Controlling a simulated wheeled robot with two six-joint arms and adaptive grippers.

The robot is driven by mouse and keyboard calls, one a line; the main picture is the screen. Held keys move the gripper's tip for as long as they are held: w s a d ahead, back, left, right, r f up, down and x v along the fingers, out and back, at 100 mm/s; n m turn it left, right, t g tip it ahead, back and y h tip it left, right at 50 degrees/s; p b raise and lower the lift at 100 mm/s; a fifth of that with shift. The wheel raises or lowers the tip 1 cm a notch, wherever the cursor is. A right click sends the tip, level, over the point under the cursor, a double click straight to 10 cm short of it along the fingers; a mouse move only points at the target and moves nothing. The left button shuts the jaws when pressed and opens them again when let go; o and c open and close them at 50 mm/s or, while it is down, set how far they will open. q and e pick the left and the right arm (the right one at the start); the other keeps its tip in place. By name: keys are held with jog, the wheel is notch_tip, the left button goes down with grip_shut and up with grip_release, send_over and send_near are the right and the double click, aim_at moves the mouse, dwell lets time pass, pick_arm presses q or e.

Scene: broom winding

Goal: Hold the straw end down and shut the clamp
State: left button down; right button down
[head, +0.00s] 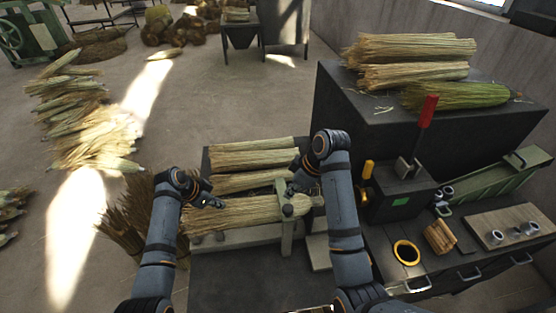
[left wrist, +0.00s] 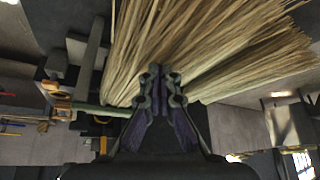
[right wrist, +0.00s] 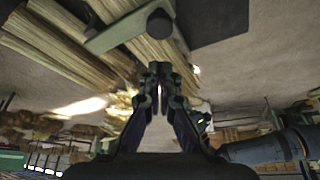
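A straw bundle (head: 245,216) lies across the bench, its loose end to the left. The pale green clamp (head: 286,235) stands across its right part. I cannot tell whether the clamp is fully closed. My left gripper (head: 218,203) is at the top of the bundle's loose end; its fingertips (left wrist: 162,72) are together in front of the fanned straw (left wrist: 215,40). Contact is unclear. My right gripper (head: 291,189) is beside the clamp's upper end. In the right wrist view its fingertips (right wrist: 159,68) are together and empty, just short of the green clamp bar (right wrist: 120,32) and its dark round knob (right wrist: 160,22).
More straw bundles (head: 254,158) lie behind on the bench. To the right are a black box with a red-handled lever (head: 427,111), a yellow ring (head: 406,252) and a wooden block (head: 440,237). A dark cabinet (head: 340,100) bears further bundles. Upright straw (head: 125,215) stands at left.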

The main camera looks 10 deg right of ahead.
pick_arm(q)
jog(key=shift+s+f, duration=0.2)
jog(key=shift+f, duration=0.15)
pick_arm(e)
jog(key=shift+d+r, duration=0.1)
jog(key=shift+r, duration=0.25)
jog(key=s+d, duration=0.6)
jog(key=d, duration=0.4)
jog(key=shift+s+d+r, duration=0.2)
jog(key=shift+d, duration=0.1)
pick_arm(q)
jog(key=shift+r, duration=0.1)
pick_arm(e)
jog(key=shift+r, duration=0.1)
